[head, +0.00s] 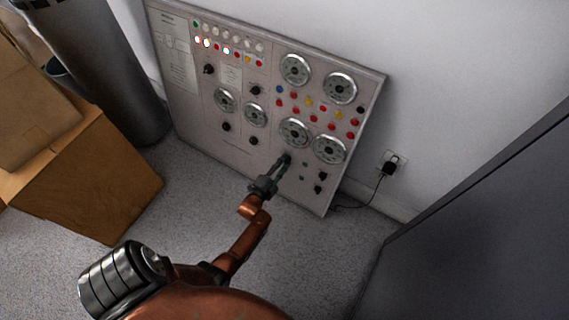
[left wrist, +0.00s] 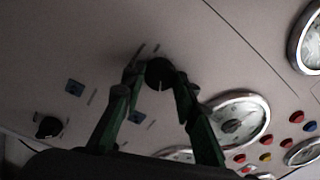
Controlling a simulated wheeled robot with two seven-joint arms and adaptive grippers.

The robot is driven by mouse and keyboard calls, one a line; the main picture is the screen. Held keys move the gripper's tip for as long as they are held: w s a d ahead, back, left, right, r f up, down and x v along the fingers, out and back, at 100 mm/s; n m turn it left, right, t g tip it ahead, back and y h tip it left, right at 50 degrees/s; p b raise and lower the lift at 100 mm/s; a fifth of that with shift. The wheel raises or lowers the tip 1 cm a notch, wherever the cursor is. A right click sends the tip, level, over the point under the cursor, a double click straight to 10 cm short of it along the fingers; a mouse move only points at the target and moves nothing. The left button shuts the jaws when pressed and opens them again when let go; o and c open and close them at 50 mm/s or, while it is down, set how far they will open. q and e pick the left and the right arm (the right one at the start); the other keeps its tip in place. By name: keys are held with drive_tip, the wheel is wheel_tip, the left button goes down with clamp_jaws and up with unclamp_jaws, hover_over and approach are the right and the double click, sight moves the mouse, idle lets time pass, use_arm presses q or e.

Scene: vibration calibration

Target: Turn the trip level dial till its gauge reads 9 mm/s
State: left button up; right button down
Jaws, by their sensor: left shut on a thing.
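A grey-white control panel (head: 225,157) leans against the wall and bears several round gauges and black dials. My left gripper (head: 283,165) reaches up to its lower part and is shut on a black dial (left wrist: 160,72), with one finger on each side of it in the left wrist view (left wrist: 158,84). In the head view the fingers mostly hide this dial. A round gauge (head: 293,132) sits just above the dial; it also shows in the left wrist view (left wrist: 240,118). The labels and the gauge's reading are too small to tell. My right gripper is not in view.
Cardboard boxes (head: 85,180) and a dark cylinder (head: 105,75) stand at the left. A dark grey cabinet (head: 490,230) stands at the right. A plug with a cord (head: 389,166) is in the wall outlet beside the panel. Carpet in front of the panel is clear.

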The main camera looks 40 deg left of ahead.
use_arm(q)
drive_tip(key=shift+s+a+f+m, duration=0.1)
drive_tip(key=shift+a+f+m, duration=0.05)
drive_tip(key=shift+m, duration=0.75)
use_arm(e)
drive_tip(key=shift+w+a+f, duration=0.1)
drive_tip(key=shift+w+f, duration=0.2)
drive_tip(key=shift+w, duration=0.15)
use_arm(q)
drive_tip(key=o, duration=0.9)
drive_tip(key=shift+o, duration=1.3)
drive_tip(key=v, duration=1.2)
